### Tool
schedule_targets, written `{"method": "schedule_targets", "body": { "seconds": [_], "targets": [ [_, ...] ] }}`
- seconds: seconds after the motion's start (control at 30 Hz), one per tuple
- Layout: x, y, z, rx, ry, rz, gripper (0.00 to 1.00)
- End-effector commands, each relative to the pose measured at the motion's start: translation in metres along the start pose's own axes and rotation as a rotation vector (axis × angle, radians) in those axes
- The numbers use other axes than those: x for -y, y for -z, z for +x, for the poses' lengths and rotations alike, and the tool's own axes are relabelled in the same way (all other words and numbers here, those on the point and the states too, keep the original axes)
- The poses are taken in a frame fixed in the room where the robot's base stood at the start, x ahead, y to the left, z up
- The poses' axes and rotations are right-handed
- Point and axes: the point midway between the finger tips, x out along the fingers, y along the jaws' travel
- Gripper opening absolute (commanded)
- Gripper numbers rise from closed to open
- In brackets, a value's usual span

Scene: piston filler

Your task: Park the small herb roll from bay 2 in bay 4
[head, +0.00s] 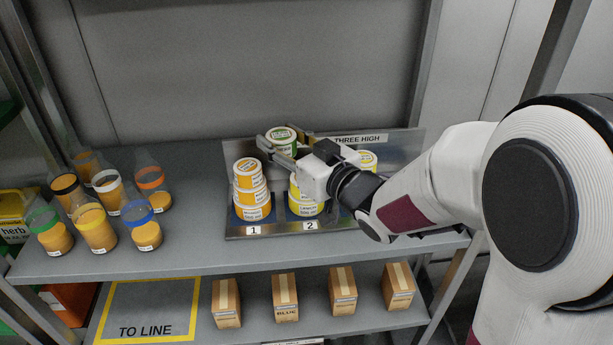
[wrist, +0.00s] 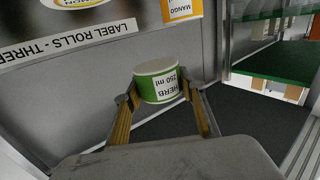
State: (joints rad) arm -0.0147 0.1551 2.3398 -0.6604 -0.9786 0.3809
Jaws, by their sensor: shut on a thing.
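The small herb roll (head: 281,135), green with a white top, is held up at the back of the label-roll rack, above the stacks. My gripper (head: 282,143) is shut on it, with one finger on each side. The wrist view also shows the herb roll (wrist: 160,88) between the fingertips, its "HERB 250 ml" label upside down in the picture. Bay 2 (head: 310,226) holds yellow-labelled rolls (head: 305,207), partly hidden by my gripper. Bay 4 cannot be made out; my arm covers the right part of the rack.
Bay 1 (head: 254,230) holds a stack of orange-labelled rolls (head: 251,190). A yellow-labelled roll (head: 368,159) shows behind my wrist. Small cartons (head: 285,296) and the TO LINE area (head: 150,331) are on the lower shelf.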

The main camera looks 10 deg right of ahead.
Motion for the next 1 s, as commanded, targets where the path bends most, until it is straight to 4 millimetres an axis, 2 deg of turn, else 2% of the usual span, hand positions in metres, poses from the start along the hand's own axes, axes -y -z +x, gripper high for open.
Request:
{"method": "schedule_targets", "body": {
  "seconds": [0.1, 0.3, 0.77, 1.0],
  "targets": [
    [-0.028, 0.009, -0.004, -0.004, -0.078, 0.001, 0.16],
    [-0.052, 0.015, -0.008, -0.002, -0.147, 0.006, 0.16],
    [-0.055, 0.014, -0.009, -0.001, -0.157, 0.006, 0.16],
    [-0.055, -0.005, -0.008, 0.001, -0.155, 0.008, 0.16]
  ]
}}
